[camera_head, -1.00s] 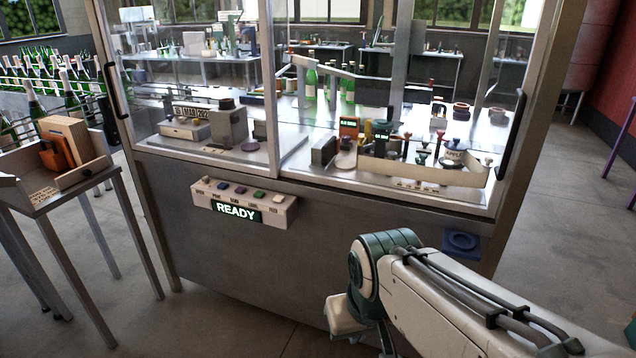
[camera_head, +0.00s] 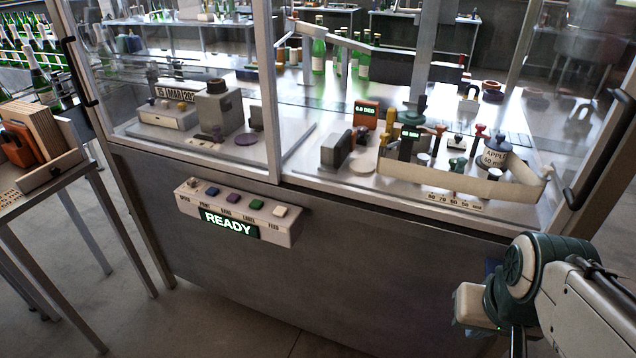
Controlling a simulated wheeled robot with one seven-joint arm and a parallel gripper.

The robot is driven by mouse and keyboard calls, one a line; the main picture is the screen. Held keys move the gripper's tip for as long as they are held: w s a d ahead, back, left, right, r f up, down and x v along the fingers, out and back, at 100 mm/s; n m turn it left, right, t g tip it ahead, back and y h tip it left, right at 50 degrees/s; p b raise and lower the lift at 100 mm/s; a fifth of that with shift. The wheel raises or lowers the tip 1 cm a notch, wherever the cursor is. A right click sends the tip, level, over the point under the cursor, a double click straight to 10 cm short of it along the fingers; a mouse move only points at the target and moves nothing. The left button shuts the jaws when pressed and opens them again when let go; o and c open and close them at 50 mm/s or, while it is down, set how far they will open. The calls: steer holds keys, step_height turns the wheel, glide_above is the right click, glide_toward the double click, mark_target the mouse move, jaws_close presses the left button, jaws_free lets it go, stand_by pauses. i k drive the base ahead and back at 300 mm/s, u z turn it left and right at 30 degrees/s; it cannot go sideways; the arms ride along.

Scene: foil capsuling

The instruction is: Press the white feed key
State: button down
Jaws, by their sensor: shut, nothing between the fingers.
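The white feed key (camera_head: 281,211) is the rightmost key on top of the control box (camera_head: 290,232), above the printed word FEED. The box is fixed to the front of the grey cabinet, and its display (camera_head: 229,223) reads READY. To the left of the white key sit a green key (camera_head: 257,204), a purple key (camera_head: 233,198), a blue key (camera_head: 212,191) and a small knob (camera_head: 194,184). Nothing covers the white key. My arm shows at the lower right, well apart from the box. My gripper is not in view.
The cabinet (camera_head: 330,270) has glass panels above, with tools and a cream band inside. A black door handle (camera_head: 600,150) is at its right. A side table (camera_head: 40,195) with a wooden holder stands left. The space before the box is clear.

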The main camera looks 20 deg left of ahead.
mark_target(280, 211)
steer(key=u, duration=0.2)
steer(key=i, duration=0.65)
steer(key=u, duration=0.95)
steer(key=i, duration=0.35)
steer(key=u, duration=0.4)
